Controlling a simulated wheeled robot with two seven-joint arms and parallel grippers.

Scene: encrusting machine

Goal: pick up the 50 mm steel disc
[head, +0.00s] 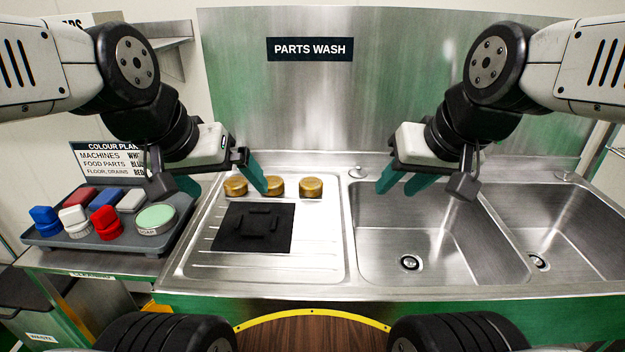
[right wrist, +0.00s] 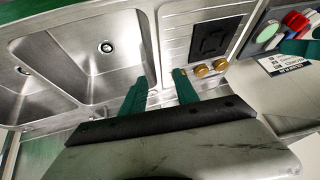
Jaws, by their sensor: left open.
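Three squat gold-coloured discs, the left one (head: 235,187), the middle one (head: 275,186) and the right one (head: 311,188), stand in a row at the back of the drainboard (head: 325,240). No disc looks plainly steel-coloured, and I cannot tell their sizes. My left gripper (head: 228,188) is open and empty above the left end of the row; one teal finger partly covers the middle disc. My right gripper (head: 398,190) is open and empty above the left sink's back edge. Its two fingers (right wrist: 160,84) stand apart in the right wrist view, with gold discs (right wrist: 211,68) beyond.
A black mat (head: 222,240) with small raised black parts lies before the discs. Two empty sinks, the left one (head: 375,245) and the right one (head: 590,245), are to the right. A grey tray (head: 60,238) of coloured brushes and a green-topped tin (head: 155,217) stands left.

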